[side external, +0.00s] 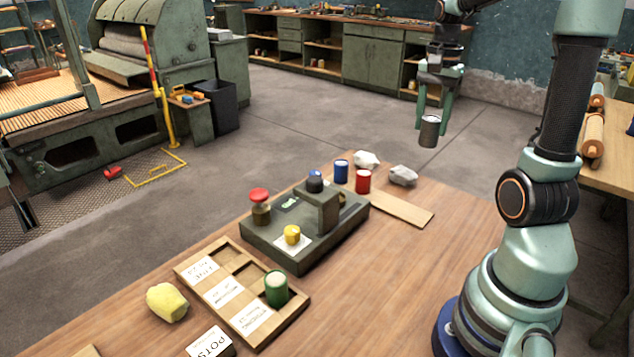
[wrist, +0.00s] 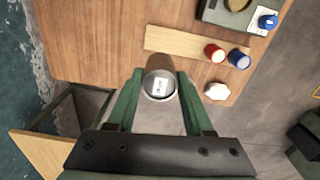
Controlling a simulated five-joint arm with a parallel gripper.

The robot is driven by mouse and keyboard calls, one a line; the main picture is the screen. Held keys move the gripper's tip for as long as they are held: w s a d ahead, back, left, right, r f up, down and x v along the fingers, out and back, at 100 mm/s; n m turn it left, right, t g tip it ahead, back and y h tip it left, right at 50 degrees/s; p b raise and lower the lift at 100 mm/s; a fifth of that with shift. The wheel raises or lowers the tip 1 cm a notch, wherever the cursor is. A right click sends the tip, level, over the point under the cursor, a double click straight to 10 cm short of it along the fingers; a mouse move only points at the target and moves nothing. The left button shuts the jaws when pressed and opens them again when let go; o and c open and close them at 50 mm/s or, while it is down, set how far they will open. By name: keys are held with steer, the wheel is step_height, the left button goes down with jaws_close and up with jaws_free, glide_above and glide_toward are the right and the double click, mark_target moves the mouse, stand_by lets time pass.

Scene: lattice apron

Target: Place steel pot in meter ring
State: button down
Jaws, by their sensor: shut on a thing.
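The steel pot (side external: 429,132) is a small grey metal cylinder held upright, high above and beyond the far end of the bench. It also shows in the wrist view (wrist: 160,82), with a pale label on its top. My gripper (side external: 431,119) is shut on it, with one green finger on each side. The meter (side external: 300,235) is a dark grey block with a raised column on the wooden bench, well apart from the pot. I cannot clearly tell the meter ring; a round brass-coloured part at the column's right side is mostly hidden. In the wrist view the meter is cut off at the top.
A rack (side external: 205,277) holds a green pot (side external: 276,290).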

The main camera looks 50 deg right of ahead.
steer(key=w+a+r, duration=0.2)
steer(key=w+a, duration=0.5)
steer(key=w, duration=0.1)
steer(key=w+a+r, duration=0.3)
steer(key=w+a, duration=0.3)
steer(key=w, duration=0.1)
steer(key=f, duration=1.9)
steer(key=shift+w+a+f, duration=0.1)
steer(key=shift+a+f, duration=0.1)
steer(key=shift+f, duration=0.2)
steer(key=shift+f, duration=0.15)
steer(key=shift+c, duration=1.4)
jaws_free()
